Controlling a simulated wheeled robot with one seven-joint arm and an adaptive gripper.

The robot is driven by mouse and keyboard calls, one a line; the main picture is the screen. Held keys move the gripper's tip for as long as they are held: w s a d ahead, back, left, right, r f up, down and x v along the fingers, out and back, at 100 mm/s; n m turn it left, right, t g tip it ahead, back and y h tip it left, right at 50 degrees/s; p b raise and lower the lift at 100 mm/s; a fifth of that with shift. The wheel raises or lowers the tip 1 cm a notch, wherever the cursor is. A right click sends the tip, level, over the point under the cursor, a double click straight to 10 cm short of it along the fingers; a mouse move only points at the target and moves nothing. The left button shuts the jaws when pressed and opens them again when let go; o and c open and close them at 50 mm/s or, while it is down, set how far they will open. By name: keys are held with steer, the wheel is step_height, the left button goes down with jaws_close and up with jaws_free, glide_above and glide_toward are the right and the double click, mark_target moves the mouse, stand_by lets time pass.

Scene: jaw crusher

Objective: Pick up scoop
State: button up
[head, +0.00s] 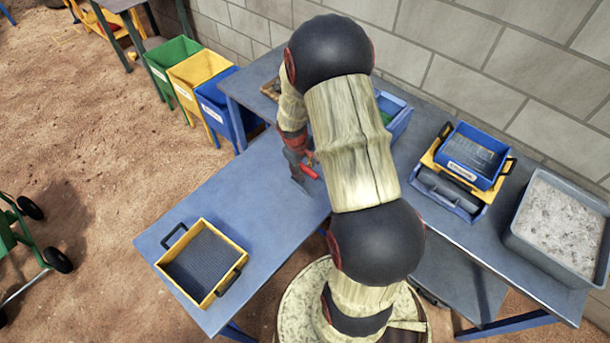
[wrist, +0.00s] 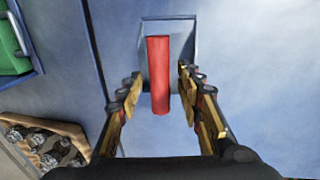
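The scoop has a red handle and a grey metal pan. In the wrist view its red handle (wrist: 158,70) stands between the two fingers of my gripper (wrist: 160,84), and the pan (wrist: 180,38) lies beyond and around it on the blue table. The fingers are open, with a visible gap on each side of the handle. In the head view the scoop (head: 308,171) is on the blue table beside the end of my arm. My gripper (head: 296,158) is just at it and is partly hidden by my wrist.
A yellow sieve tray (head: 241,257) sits at the table's near-left end. In the wrist view a green-lined blue bin (wrist: 38,45) and a box of stones (wrist: 45,122) are close on the left. A blue tray (head: 491,140) and a grey tub (head: 520,232) stand right.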

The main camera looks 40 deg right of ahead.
steer(key=shift+c, duration=1.3)
jaws_close()
steer(key=shift+r, duration=0.15)
